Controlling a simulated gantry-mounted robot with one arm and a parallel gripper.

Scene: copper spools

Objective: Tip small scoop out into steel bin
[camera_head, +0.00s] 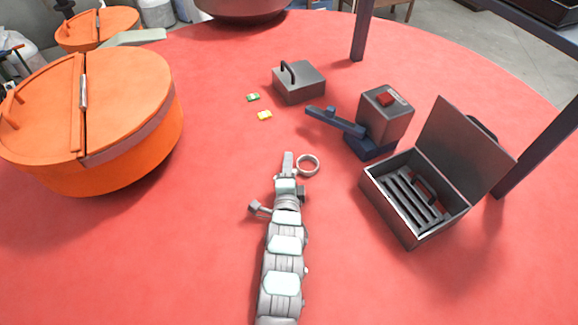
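My gripper (288,163) points away from me over the middle of the red table, seen from behind and above. Its fingers look like one narrow grey strip, so their opening does not show. A small grey ring-shaped thing (316,170) is just right of the fingertips. I cannot tell whether it touches them or whether it is a cup, a scoop or a plain ring. I make out no clear scoop. An open dark grey metal box (408,237), with its lid raised, stands at the right with slats and a handle inside. I cannot tell whether it is the steel bin.
A large orange round container (120,95) fills the left. A closed grey box with a handle (303,85) and a blue-and-grey device (375,145) stand ahead. Small green (253,97) and yellow (264,115) pieces lie nearby. Dark posts (361,30) rise behind. The red table (200,250) is clear front left.

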